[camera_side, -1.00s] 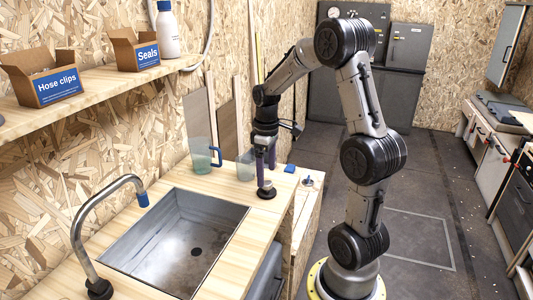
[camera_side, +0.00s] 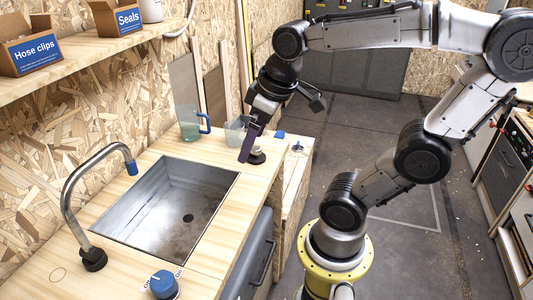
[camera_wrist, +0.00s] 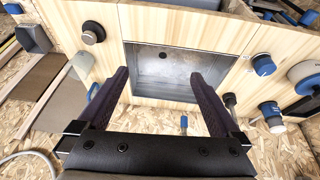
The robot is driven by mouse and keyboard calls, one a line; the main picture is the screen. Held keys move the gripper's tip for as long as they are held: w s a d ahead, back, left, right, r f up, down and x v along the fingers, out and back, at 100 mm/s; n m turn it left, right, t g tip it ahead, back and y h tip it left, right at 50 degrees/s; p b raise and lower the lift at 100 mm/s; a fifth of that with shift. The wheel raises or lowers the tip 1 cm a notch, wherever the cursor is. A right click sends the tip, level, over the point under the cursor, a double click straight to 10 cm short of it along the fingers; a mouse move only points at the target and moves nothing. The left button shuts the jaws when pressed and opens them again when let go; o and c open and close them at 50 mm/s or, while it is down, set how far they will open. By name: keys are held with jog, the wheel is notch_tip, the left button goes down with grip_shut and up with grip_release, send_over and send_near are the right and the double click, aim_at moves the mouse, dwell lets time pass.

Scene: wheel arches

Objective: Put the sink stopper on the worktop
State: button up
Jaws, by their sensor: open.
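The sink stopper (camera_side: 257,155), a dark round disc with a lighter knob, sits upright on the wooden worktop (camera_side: 215,238) beyond the sink's far right corner. It also shows at the upper left of the wrist view (camera_wrist: 92,33). My gripper (camera_side: 245,158) is tilted in the side view, its fingers overlapping the stopper's left edge there. In the wrist view, the fingers (camera_wrist: 159,75) are spread wide with nothing between them, and the stopper lies outside them. The metal sink (camera_side: 150,192) has its drain hole (camera_side: 188,218) uncovered.
A curved tap (camera_side: 68,195) with a blue tip arches over the sink. A jug (camera_side: 188,122) and a clear cup (camera_side: 236,131) stand near the wall. A blue knob (camera_side: 163,284) is at the front. A shelf (camera_side: 85,50) with labelled boxes runs above.

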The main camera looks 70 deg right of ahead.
jog(key=shift+t+y, duration=0.4)
jog(key=shift+t, duration=0.3)
jog(key=s+a, duration=0.1)
jog(key=s, duration=0.1)
jog(key=s+a+f, duration=0.1)
jog(key=s+a, duration=0.1)
jog(key=shift+a+f, duration=0.15)
jog(key=shift+a, duration=0.15)
dwell(1.4)
